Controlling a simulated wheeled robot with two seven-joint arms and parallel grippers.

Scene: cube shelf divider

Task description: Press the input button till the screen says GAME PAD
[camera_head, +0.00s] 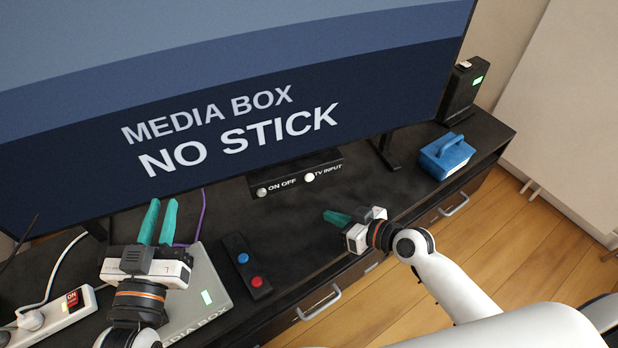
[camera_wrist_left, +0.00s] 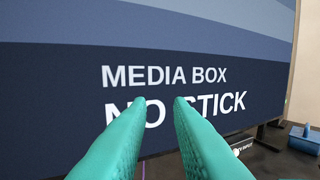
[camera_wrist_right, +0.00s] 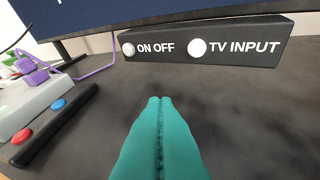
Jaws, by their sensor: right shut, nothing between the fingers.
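The TV screen (camera_head: 230,110) reads MEDIA BOX, NO STICK; the same words show in the left wrist view (camera_wrist_left: 165,75). Below it is a black button bar (camera_head: 296,174) with a white ON OFF button (camera_head: 262,192) and a white TV INPUT button (camera_head: 309,177). In the right wrist view the TV INPUT button (camera_wrist_right: 197,47) is ahead, up and to the right of the fingertips. My right gripper (camera_head: 327,215) is shut and empty, in front of the bar and apart from it. My left gripper (camera_head: 162,204) is open and empty, above the media box in front of the screen.
A grey media box (camera_head: 200,290) with a green light lies at the left. Beside it is a black panel (camera_head: 247,268) with a blue and a red button. A power strip (camera_head: 50,318) is far left. A blue caddy (camera_head: 446,157) and black box (camera_head: 466,90) stand at the right.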

